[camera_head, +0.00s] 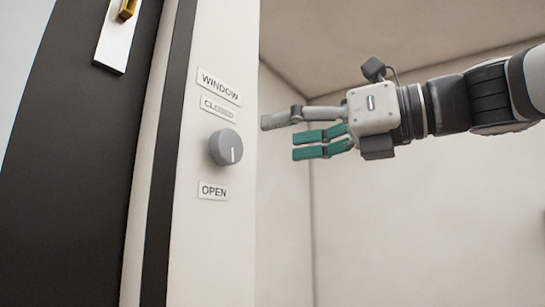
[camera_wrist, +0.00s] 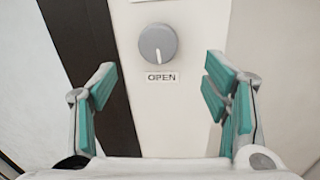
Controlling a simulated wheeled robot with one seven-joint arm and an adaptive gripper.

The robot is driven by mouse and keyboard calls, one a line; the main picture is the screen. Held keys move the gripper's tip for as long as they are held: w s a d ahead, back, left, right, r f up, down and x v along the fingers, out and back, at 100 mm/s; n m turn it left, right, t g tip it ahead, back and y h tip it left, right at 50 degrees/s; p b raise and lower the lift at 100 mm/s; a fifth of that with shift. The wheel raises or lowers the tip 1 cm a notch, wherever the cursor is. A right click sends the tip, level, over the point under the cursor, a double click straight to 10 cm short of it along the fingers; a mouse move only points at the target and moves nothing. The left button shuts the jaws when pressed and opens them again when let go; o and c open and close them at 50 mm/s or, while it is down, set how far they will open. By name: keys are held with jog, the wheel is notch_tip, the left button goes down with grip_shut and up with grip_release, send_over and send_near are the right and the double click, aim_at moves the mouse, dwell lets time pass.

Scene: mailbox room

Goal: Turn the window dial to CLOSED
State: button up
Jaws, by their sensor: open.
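The window dial (camera_head: 226,148) is a round grey knob on a white panel, also seen in the wrist view (camera_wrist: 158,43). Its white mark is on the lower part of its face, pointing down toward the OPEN label (camera_head: 213,191). The CLOSED label (camera_head: 218,108) is above the dial, under the WINDOW label (camera_head: 219,86). My gripper (camera_head: 279,138) is open and empty, to the right of the dial and apart from it. In the wrist view, the dial appears ahead, between and beyond the two teal-padded fingers (camera_wrist: 160,75).
The white panel (camera_head: 190,255) has a dark vertical strip (camera_head: 165,190) along its left. Further left is a dark door-like surface (camera_head: 75,150) with a white plate and brass fitting (camera_head: 125,12). Pale walls (camera_head: 410,230) stand behind my arm. The space between my fingers and the dial looks clear.

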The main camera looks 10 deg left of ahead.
aim_at(233, 145)
jog(key=p+x, duration=0.1)
jog(key=x, duration=0.8)
jog(key=shift+a, duration=0.4)
jog(key=c, duration=1.2)
